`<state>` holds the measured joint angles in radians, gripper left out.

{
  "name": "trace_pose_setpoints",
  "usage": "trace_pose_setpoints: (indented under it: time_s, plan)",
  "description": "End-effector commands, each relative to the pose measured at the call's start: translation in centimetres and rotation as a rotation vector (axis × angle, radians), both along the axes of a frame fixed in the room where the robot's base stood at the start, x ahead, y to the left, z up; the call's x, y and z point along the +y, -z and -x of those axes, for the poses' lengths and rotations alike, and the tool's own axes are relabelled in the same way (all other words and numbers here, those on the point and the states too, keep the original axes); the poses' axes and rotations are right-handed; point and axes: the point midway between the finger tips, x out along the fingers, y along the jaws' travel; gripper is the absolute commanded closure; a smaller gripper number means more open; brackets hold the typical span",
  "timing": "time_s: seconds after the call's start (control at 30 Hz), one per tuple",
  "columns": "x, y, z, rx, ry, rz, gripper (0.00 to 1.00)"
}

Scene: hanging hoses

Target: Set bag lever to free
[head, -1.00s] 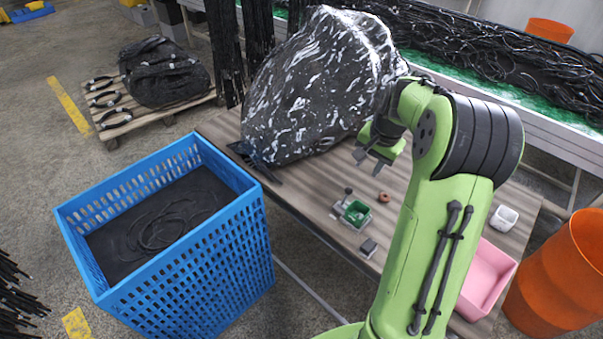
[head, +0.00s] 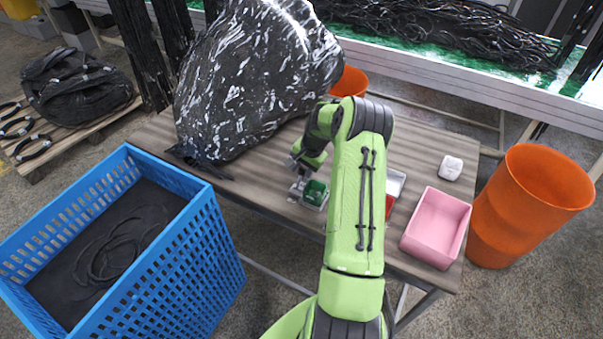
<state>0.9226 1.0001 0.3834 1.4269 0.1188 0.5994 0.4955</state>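A large black plastic bag (head: 250,85) with white streaks stands on the wooden table at the back left. A small grey fixture with a green part (head: 315,192) sits on the table in front of it. It looks like the lever unit, but its lever arm and setting are not readable here. My gripper (head: 297,172) points down at the left side of this fixture, very close to it. Whether it touches is unclear. The fingers are small and partly merged with the fixture, so I cannot tell their opening.
A blue crate (head: 205,240) with black hose stands at the left front. On the table's right are a pink tray (head: 437,228), a white small object (head: 451,168) and a red-and-white box (head: 394,184) partly behind my arm. An orange bin (head: 530,205) stands at the right.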

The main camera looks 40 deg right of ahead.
Motion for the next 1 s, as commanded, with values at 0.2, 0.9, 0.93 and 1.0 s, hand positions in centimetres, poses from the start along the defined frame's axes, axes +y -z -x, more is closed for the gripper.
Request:
trace_pose_setpoints:
  time_s: [0.2,0.9,0.93,1.0]
  plan:
    - [0.08,1.18,-0.35,-0.001,0.000,0.001,0.62]
    - [0.00,1.09,-0.38,-0.002,-0.001,0.004,1.00]
    - [-0.07,1.10,-0.42,-0.003,0.000,0.007,1.00]
    - [-0.34,1.11,-0.58,-0.007,-0.001,0.018,1.00]
